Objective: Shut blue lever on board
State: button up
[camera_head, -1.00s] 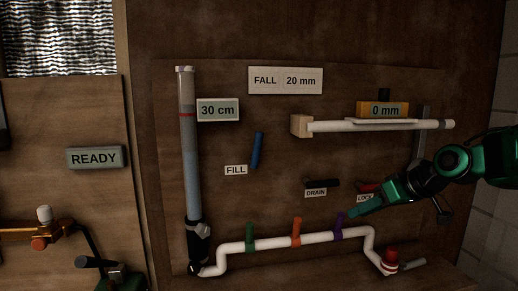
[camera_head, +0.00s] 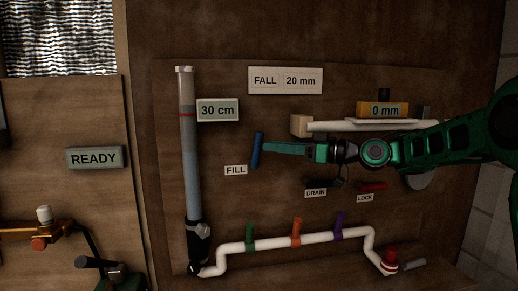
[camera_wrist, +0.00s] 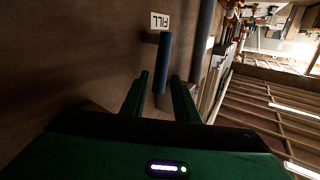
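The blue lever (camera_head: 257,150) stands nearly upright on the wooden board (camera_head: 220,125), just above and right of the FILL label (camera_head: 236,170). My gripper (camera_head: 265,148) reaches in from the right, its fingertips close to the lever's right side. In the wrist view the blue lever (camera_wrist: 165,62) lies ahead, with its near end between the two open green fingers of my gripper (camera_wrist: 158,80). Gaps show on both sides of the lever there. I cannot tell whether a finger touches it.
A clear tube (camera_head: 188,150) with a red mark stands left of the lever. The black DRAIN lever (camera_head: 322,183) and red LOCK lever (camera_head: 372,186) sit below my arm. A white pipe (camera_head: 270,243) with green, orange and purple levers runs along the bottom. A wooden block and white pipe are above.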

aim_at(259, 145)
jog(key=x, duration=0.5)
jog(key=shift+w+a, duration=0.1)
jog(key=shift+a, duration=0.25)
grip_shut()
